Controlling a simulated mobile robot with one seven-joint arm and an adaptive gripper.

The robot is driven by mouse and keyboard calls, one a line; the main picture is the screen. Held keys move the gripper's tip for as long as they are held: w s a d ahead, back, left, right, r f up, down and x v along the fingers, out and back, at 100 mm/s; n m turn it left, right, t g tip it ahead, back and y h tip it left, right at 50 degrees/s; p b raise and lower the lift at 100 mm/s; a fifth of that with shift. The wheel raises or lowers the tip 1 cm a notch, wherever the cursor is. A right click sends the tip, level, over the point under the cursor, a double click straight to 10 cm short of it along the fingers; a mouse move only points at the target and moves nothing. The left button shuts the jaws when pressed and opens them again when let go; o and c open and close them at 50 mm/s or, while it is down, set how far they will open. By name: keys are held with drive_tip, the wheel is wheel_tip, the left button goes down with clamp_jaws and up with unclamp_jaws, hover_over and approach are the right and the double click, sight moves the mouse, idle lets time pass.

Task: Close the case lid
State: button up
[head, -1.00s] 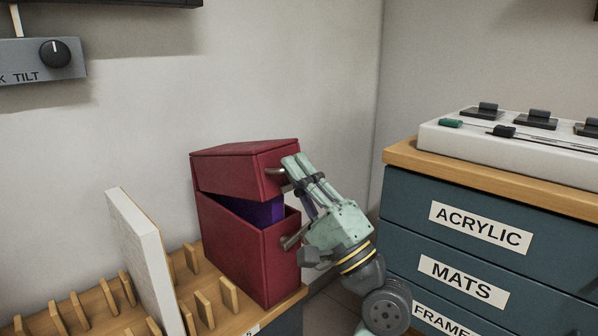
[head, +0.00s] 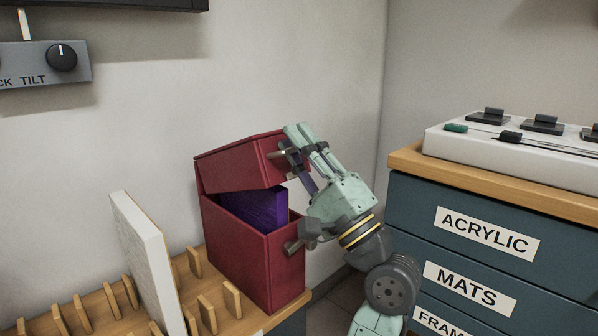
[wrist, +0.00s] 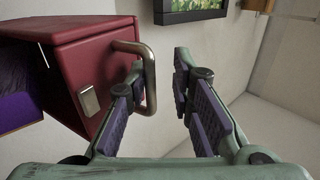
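The dark red case (head: 255,262) stands on the wooden shelf with its lid (head: 238,163) raised at the front, leaving a gap. Purple contents (head: 255,208) show inside. The lid has a metal bar handle (wrist: 150,78) on its front face. My gripper (head: 292,140) is at this handle. In the wrist view my gripper (wrist: 158,85) has its fingers apart. The left finger is between the lid and the handle bar, and the right finger is clear of the bar. A latch plate (wrist: 89,100) shows on the lid front. A lower handle (head: 296,246) is on the case body.
A white panel (head: 146,258) stands in the slotted wooden rack (head: 112,300) left of the case. A blue drawer cabinet (head: 420,205) with a white control panel (head: 510,148) on top stands at the right. A wall is close behind the case.

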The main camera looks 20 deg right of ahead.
drive_tip(key=shift+s+r, duration=0.15)
drive_tip(key=shift+r, duration=1.1)
drive_tip(key=shift+s+r, duration=0.1)
drive_tip(key=shift+r, duration=1.15)
drive_tip(key=w+f+b+v, duration=0.1)
drive_tip(key=b+v, duration=0.5)
drive_tip(key=v, duration=0.6)
drive_tip(key=shift+w+a+f, duration=0.25)
drive_tip(key=shift+w+f, duration=0.1)
drive_tip(key=shift+f, duration=0.3)
